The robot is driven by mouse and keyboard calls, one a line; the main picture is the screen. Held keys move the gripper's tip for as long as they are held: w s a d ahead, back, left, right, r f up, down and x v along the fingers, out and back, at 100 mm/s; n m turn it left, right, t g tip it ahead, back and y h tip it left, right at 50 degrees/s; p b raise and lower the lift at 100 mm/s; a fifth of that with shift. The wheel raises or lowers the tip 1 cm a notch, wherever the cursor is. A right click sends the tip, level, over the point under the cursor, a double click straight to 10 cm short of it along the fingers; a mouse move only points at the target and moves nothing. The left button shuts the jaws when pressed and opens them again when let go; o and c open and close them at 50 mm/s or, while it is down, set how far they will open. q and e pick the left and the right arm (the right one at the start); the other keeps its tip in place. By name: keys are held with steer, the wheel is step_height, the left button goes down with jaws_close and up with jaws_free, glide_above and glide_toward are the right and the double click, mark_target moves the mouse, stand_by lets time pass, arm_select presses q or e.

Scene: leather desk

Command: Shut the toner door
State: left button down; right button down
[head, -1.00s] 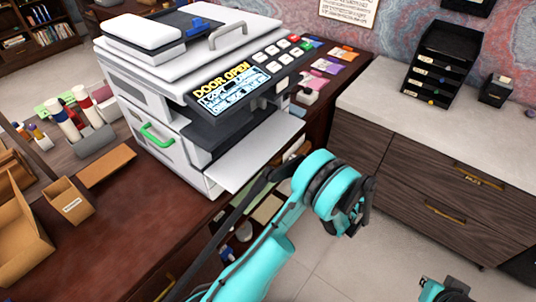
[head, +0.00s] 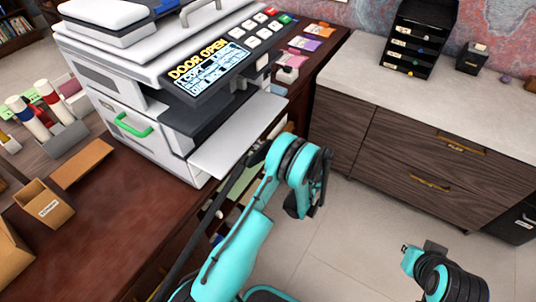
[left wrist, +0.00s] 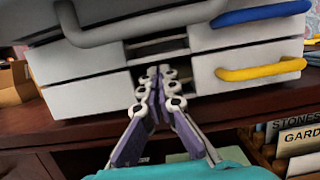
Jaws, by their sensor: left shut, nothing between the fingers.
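The white copier (head: 150,110) stands on the desk, its screen (head: 208,70) reading "DOOR OPEN". A flat white panel (head: 240,138) juts out level from its side; I cannot tell for sure whether this is the toner door. In the left wrist view, the copier's white fronts (left wrist: 95,100) show a grey bar handle (left wrist: 145,22), a blue handle (left wrist: 262,13) and a yellow handle (left wrist: 262,69). My left gripper (left wrist: 160,75) is shut and empty, tips pointing at the gap between fronts; contact is unclear. My right arm (head: 440,275) is at lower right, its fingers unclear.
A green handle (head: 133,127) is on the copier's left face. Cardboard boxes (head: 45,203) and a toner bottle holder (head: 62,140) stand left on the desk. A wooden cabinet (head: 410,150) with a pale top stands right. The floor between is clear.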

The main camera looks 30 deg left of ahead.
arm_select(q)
steer(key=shift+s+d+r+b, duration=0.1)
steer(key=shift+d+r+b, duration=0.1)
steer(key=shift+d+r, duration=0.55)
steer(key=shift+d+r+b, duration=0.15)
steer(key=shift+d+r, duration=0.3)
steer(key=shift+r, duration=0.45)
arm_select(e)
steer(key=shift+f, duration=0.55)
